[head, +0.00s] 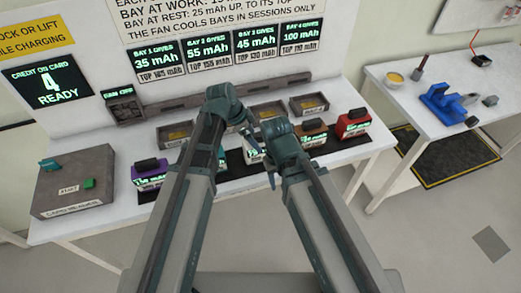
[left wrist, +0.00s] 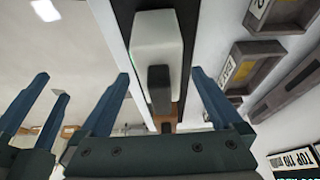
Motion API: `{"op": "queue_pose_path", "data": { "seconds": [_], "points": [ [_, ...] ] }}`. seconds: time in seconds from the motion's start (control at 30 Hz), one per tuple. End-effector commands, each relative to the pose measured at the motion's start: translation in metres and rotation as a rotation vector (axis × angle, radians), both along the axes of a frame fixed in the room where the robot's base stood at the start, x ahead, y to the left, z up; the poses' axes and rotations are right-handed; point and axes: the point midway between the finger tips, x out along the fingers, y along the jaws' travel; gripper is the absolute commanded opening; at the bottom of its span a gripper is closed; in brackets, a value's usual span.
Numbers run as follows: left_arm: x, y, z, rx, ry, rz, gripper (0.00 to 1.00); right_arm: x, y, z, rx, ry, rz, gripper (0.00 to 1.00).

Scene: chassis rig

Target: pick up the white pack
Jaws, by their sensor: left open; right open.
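The white pack (left wrist: 158,42) shows in the left wrist view, with its dark handle (left wrist: 158,90) toward the camera. In the head view the white pack (head: 252,153) is mostly hidden between my two arms. My left gripper (left wrist: 160,76) is open and empty, with one finger to each side of the pack and its handle in the picture; I cannot tell how far above it they are. In the head view my left gripper (head: 244,127) is near the row of packs. My right gripper (head: 264,166) is open beside it, and its fingers show at the left of the wrist view.
A purple pack (head: 148,174) stands left, a brown pack (head: 313,133) and a red pack (head: 352,123) right, in the same row. Empty-looking bays (head: 308,104) lie behind. A card reader box (head: 74,182) is at far left. A side table (head: 410,100) holds several tools.

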Motion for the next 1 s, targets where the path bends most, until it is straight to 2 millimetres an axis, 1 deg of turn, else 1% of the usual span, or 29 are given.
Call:
{"op": "queue_pose_path", "data": {
  "seconds": [0.3,0.4,0.67,0.7,0.77,0.9,0.97,1.0],
  "points": [
    [0.006,-0.019,-0.035,0.0,-0.001,-0.002,1.0,0.0,0.0,-0.035,0.0,0.0,0.0,0.5],
    [0.007,-0.023,-0.044,0.0,0.0,-0.001,1.0,0.0,0.0,-0.044,0.0,0.0,0.0,0.5],
    [0.007,-0.025,-0.044,0.0,0.0,0.0,1.0,0.0,0.0,-0.043,0.0,0.0,0.0,0.5],
    [0.007,-0.025,-0.044,0.0,0.0,0.0,0.98,0.0,0.0,-0.043,0.0,0.0,0.0,0.5],
    [0.007,-0.025,-0.044,0.0,0.0,0.0,0.87,0.0,0.0,-0.043,0.0,0.0,0.0,0.5],
    [0.007,-0.025,-0.043,0.0,0.0,0.0,0.62,0.0,0.0,-0.043,0.0,0.0,0.0,0.5],
    [0.007,-0.024,-0.043,0.0,0.0,0.0,0.51,0.0,0.0,-0.043,0.0,0.0,0.0,0.5],
    [0.007,-0.024,-0.043,0.0,0.0,0.0,0.44,0.0,0.0,-0.043,0.0,0.0,0.0,0.5]
  ]
}}
